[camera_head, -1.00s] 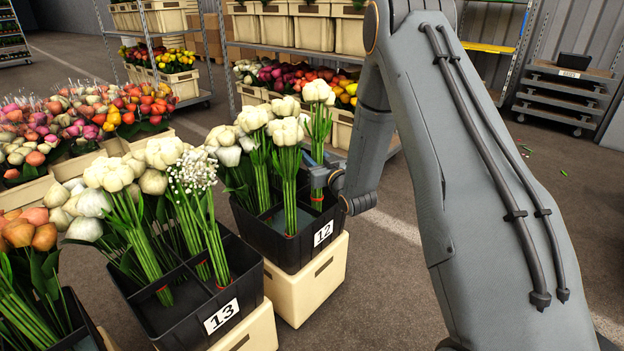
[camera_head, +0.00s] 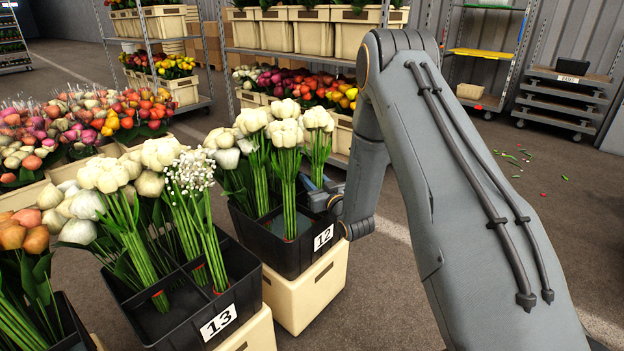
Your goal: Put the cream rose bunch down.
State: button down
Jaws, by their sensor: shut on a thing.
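The cream rose bunch (camera_head: 317,119) is upright at the back right of the black crate marked 12 (camera_head: 278,258). Its green stems (camera_head: 318,155) run down to my gripper (camera_head: 318,190), which is shut on them at about the height of the crate's rim. The lower stem ends are hidden behind the gripper and the crate wall, so I cannot tell whether they touch the crate floor. Another cream bunch (camera_head: 286,134) stands just left of it in the same crate, with more white bunches behind.
The black crate marked 13 (camera_head: 190,335) stands at front left with white bunches and a small-flowered white bunch (camera_head: 190,172). Both crates sit on cream boxes (camera_head: 308,293). Shelving with flowers stands behind. Floor at right is open, with scattered cuttings.

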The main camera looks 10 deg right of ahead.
jog(key=c, duration=1.3)
grip_release()
jog(key=shift+s+r, duration=0.15)
jog(key=p+v, duration=0.3)
jog(key=v, duration=0.8)
jog(key=shift+s+d, duration=0.2)
jog(key=shift+s, duration=0.2)
